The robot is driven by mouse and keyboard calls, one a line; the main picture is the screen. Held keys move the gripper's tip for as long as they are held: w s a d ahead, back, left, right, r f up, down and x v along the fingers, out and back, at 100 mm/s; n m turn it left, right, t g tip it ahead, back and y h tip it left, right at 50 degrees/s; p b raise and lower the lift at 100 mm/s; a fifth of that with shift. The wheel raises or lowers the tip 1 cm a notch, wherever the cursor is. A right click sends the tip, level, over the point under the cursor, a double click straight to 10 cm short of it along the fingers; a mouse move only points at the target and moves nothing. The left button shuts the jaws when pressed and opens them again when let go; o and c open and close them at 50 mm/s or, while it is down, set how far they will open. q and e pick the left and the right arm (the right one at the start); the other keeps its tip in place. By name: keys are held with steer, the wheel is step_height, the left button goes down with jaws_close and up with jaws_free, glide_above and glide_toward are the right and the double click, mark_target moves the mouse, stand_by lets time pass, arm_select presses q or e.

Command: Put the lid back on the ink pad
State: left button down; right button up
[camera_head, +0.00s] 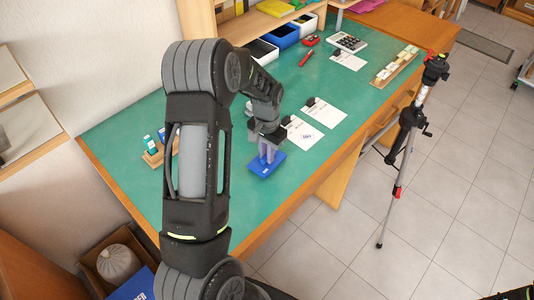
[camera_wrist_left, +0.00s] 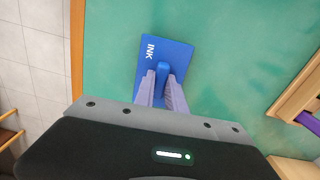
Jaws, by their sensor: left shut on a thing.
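The blue lid (camera_head: 260,170) lies flat, on or just above the green desk, near its front edge in the head view. In the left wrist view the lid (camera_wrist_left: 180,52) carries white "INK" lettering and has a raised blue grip bar. My left gripper (camera_head: 268,152) points down over it. Its two pale fingers (camera_wrist_left: 162,88) are shut on the grip bar from both sides. The ink pad itself is not visible; I cannot tell whether it is under the lid. My right gripper is not in view.
White papers (camera_head: 325,112) with dark stamps lie right of my gripper. A wooden holder (camera_head: 155,155) with small bottles stands left, partly behind my arm. Blue and white bins (camera_head: 280,37) and a calculator (camera_head: 347,42) are at the back. A tripod (camera_head: 405,140) stands beyond the desk edge.

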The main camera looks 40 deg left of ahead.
arm_select(q)
steer(key=c, duration=1.3)
jaws_free()
step_height(320, 180, up, 8)
steer(key=shift+f+b, duration=0.1)
steer(key=shift+b, duration=0.45)
steer(key=shift+f, duration=0.1)
